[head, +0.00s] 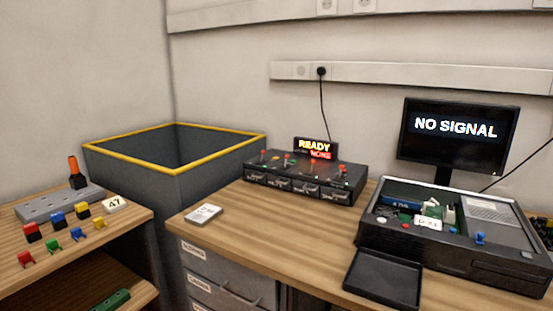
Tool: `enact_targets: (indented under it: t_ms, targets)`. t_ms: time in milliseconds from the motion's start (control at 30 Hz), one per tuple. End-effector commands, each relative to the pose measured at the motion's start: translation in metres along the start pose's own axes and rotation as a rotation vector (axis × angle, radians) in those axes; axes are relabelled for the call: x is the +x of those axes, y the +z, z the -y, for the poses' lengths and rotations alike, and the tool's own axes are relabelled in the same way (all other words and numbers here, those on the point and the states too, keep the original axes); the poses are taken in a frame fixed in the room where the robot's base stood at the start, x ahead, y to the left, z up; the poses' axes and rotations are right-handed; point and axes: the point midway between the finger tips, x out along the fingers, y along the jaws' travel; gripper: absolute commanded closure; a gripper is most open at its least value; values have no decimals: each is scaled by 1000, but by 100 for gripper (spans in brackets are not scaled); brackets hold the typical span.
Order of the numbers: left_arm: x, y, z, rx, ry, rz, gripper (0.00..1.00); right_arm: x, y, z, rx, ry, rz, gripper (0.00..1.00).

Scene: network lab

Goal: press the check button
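No part is clearly marked as the check button. A black tester box (305,180) stands at the back of the desk, with several small red and orange-tipped parts on its top. Its small display (316,148) reads "READY" and "NONE". An open black computer case (455,262) lies on the right of the desk, with boards and a white label inside. A small blue part (480,238) shows on the case's front side. Lettering on these devices is too small to read. Neither of my grippers is in view.
A monitor (458,135) reads "NO SIGNAL". A black tray (383,279) and a small grey box (204,215) lie on the desk (270,235). A dark yellow-rimmed bin (140,180) separates it from a left bench (70,265) with coloured connectors and a "47" tag.

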Motion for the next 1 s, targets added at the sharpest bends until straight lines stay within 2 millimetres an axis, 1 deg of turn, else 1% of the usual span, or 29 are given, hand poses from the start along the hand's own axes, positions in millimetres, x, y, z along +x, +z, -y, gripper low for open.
enact_targets:
  t_ms: [33,67,100,167,200,267,300,1000]
  targets:
    - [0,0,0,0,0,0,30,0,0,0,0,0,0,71]
    - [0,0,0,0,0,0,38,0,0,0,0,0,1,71]
    - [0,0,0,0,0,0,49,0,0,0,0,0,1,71]
    - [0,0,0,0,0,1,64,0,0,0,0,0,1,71]
    - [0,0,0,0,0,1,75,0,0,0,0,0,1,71]
    - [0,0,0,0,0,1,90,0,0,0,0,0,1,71]
    - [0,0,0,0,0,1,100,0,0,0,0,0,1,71]
    - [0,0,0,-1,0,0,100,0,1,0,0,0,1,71]
